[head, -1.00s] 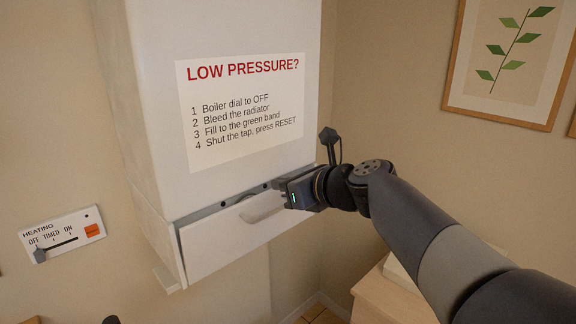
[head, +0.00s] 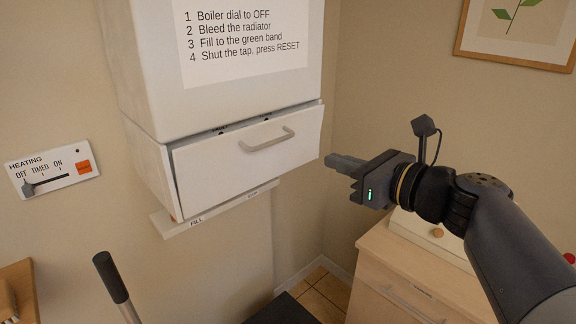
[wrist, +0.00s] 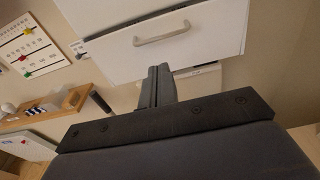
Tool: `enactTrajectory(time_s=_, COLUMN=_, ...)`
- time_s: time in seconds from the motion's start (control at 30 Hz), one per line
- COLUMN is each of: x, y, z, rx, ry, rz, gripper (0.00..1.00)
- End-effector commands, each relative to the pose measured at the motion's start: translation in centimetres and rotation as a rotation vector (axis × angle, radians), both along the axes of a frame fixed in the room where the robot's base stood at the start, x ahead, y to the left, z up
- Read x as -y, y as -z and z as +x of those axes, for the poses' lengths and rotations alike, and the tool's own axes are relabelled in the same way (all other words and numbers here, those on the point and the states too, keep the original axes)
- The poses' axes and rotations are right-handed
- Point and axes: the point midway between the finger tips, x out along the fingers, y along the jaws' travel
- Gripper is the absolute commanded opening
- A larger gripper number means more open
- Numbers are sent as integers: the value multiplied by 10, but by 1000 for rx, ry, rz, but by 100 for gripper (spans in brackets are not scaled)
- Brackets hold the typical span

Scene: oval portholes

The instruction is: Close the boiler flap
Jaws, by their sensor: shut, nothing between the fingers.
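The boiler (head: 215,100) is a white box on the wall with a printed instruction sheet on its front. Its white flap (head: 225,165) at the bottom front carries a grey bar handle (head: 267,140). The flap's upper edge stands a little out from the body, with a dark gap along the top. My gripper (head: 332,162) is shut and empty, to the right of the flap and apart from it. In the wrist view the shut fingers (wrist: 157,85) appear below the flap (wrist: 195,40) and its handle (wrist: 162,34).
A strip marked FILL (head: 215,210) runs beneath the flap. A heating control panel (head: 52,168) is on the left wall. A wooden cabinet (head: 400,275) stands below my arm. A framed plant picture (head: 515,30) hangs at right. A dark upright lever (head: 112,278) shows at lower left.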

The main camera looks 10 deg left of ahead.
Motion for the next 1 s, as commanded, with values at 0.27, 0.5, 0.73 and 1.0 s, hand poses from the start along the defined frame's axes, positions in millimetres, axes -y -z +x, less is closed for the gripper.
enactTrajectory(time_s=0.27, x=-6, y=4, z=4, rx=15, ry=2, rz=13, gripper=0)
enactTrajectory(time_s=0.5, x=-40, y=7, z=28, rx=12, ry=0, rz=12, gripper=0)
enactTrajectory(time_s=0.73, x=-77, y=11, z=57, rx=12, ry=1, rz=12, gripper=0)
enactTrajectory(time_s=1.0, x=-102, y=14, z=77, rx=14, ry=5, rz=12, gripper=0)
